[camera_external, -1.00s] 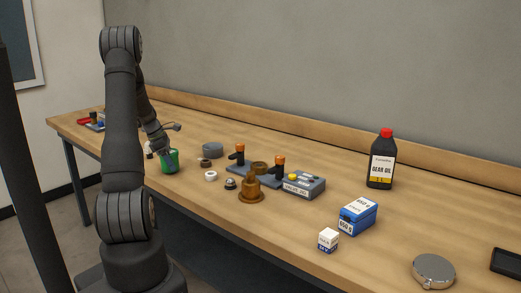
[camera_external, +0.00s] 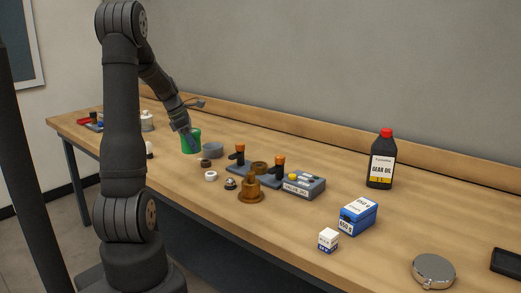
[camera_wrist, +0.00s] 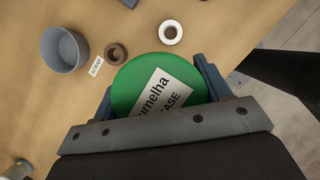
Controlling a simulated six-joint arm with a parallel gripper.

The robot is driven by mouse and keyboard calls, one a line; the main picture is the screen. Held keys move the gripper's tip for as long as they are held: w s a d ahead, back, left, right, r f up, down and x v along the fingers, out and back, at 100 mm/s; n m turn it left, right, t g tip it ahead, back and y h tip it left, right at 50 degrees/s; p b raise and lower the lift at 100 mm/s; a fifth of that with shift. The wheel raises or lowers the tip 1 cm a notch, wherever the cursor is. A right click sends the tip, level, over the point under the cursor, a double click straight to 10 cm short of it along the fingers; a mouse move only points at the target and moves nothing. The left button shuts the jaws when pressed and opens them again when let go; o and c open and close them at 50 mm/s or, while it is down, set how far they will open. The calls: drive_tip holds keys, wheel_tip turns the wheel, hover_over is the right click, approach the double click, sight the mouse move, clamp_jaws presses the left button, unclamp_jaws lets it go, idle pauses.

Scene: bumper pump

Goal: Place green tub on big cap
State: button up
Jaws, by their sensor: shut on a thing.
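The green tub (camera_external: 191,143) is between the fingers of my gripper (camera_external: 189,133), lifted clear of the bench. In the wrist view the tub (camera_wrist: 135,80) shows its round green top with a white label, and my gripper (camera_wrist: 157,90) has one finger on each side of it. No part in view is marked as the big cap. A flanged brown piece (camera_external: 250,192) stands near the bench front; I cannot tell if it is the cap. A small brown ring (camera_wrist: 116,53) and a white ring (camera_wrist: 171,32) lie nearby.
A grey open bowl (camera_wrist: 65,52) stands beside a "SCRAP" label (camera_wrist: 97,66). Orange-topped posts (camera_external: 240,155), a grey control box (camera_external: 304,185), a blue box (camera_external: 357,215), a small white box (camera_external: 328,240), an oil bottle (camera_external: 381,160) and a silver disc (camera_external: 433,271) stand to the right.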

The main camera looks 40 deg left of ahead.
drive_tip(key=w+d+r+m+g+h, duration=0.1)
drive_tip(key=w+d+m, duration=0.2)
drive_tip(key=w+d, duration=0.85)
drive_tip(key=w+d+m+g, duration=0.1)
drive_tip(key=w+d+m, duration=0.15)
drive_tip(key=d, duration=1.75)
drive_tip(key=s+d+m+g, duration=0.1)
drive_tip(key=s+d+m, duration=0.1)
drive_tip(key=d, duration=0.9)
drive_tip(key=s+d+m, duration=0.2)
drive_tip(key=d, duration=0.9)
drive_tip(key=s+d+r+m+g, duration=0.1)
drive_tip(key=s+d+m, duration=0.2)
drive_tip(key=s+d, duration=1.05)
drive_tip(key=s+d+r+m+g, duration=0.1)
drive_tip(key=s+d+m, duration=0.1)
drive_tip(key=s+d, duration=1.1)
hover_over(427, 275)
drive_tip(key=a, duration=0.2)
drive_tip(key=f, duration=0.7)
drive_tip(key=shift+w+d, duration=0.25)
drive_tip(key=shift+w, duration=0.05)
drive_tip(key=shift+f, duration=2)
drive_tip(key=shift+f, duration=0.15)
